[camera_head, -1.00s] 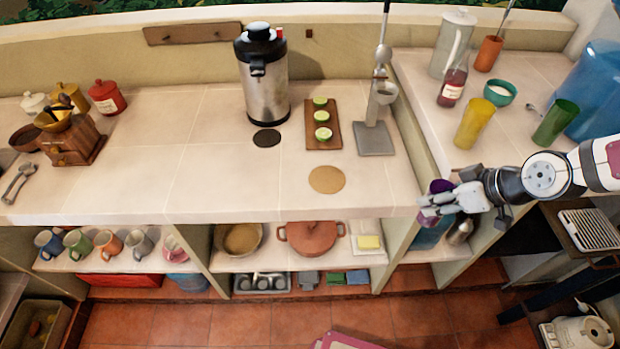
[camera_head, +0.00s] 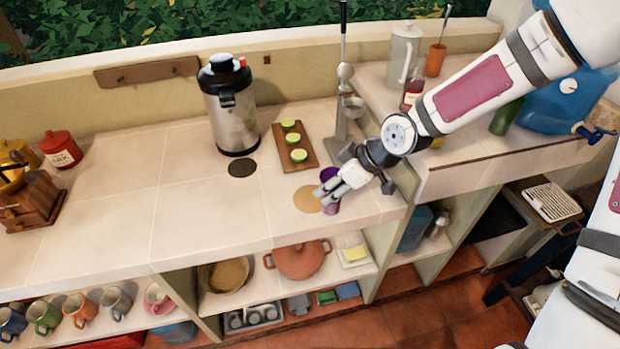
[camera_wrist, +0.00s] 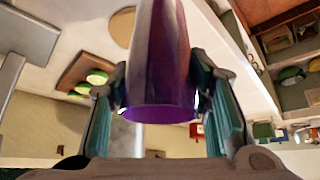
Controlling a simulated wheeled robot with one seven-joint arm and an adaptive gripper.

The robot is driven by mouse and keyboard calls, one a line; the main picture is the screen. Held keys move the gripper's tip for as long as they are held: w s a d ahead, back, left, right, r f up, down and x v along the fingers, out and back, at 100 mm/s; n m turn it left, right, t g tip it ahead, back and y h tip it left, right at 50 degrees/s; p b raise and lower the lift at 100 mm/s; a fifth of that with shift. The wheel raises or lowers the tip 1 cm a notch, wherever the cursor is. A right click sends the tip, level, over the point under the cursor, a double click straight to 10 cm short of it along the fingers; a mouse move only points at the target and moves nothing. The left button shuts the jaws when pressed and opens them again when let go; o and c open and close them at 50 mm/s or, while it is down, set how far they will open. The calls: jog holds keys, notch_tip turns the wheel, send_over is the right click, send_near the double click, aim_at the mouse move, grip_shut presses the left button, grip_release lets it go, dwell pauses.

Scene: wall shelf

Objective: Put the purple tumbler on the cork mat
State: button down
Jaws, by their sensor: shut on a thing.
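The purple tumbler (camera_head: 330,205) is held between the fingers of my gripper (camera_head: 327,192). It fills the middle of the wrist view (camera_wrist: 160,60), with a finger pressed on each side of it. The round tan cork mat (camera_head: 304,199) lies flat on the counter just left of the tumbler in the head view, partly hidden by my gripper. In the wrist view part of the mat (camera_wrist: 122,26) shows beyond the tumbler, to its left. I cannot tell how far the tumbler's base is above the counter.
A wooden board (camera_head: 296,152) with lime halves lies behind the mat. A grey press (camera_head: 342,110) stands behind my gripper. A steel dispenser (camera_head: 230,110) and a dark round mat (camera_head: 242,168) are to the left.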

jog(key=shift+w+a+f+p, duration=0.1)
jog(key=shift+w+a+f, duration=0.65)
jog(key=shift+w, duration=0.35)
jog(key=shift+w+a+f+p, duration=0.15)
jog(key=shift+w+a+f, duration=0.5)
jog(key=shift+w+a, duration=0.35)
jog(key=shift+w+a+f+p, duration=0.1)
jog(key=shift+w+a+f, duration=0.6)
jog(key=shift+w, duration=0.45)
jog(key=shift+f, duration=0.15)
jog(key=c, duration=0.8)
grip_release()
jog(key=shift+c, duration=0.2)
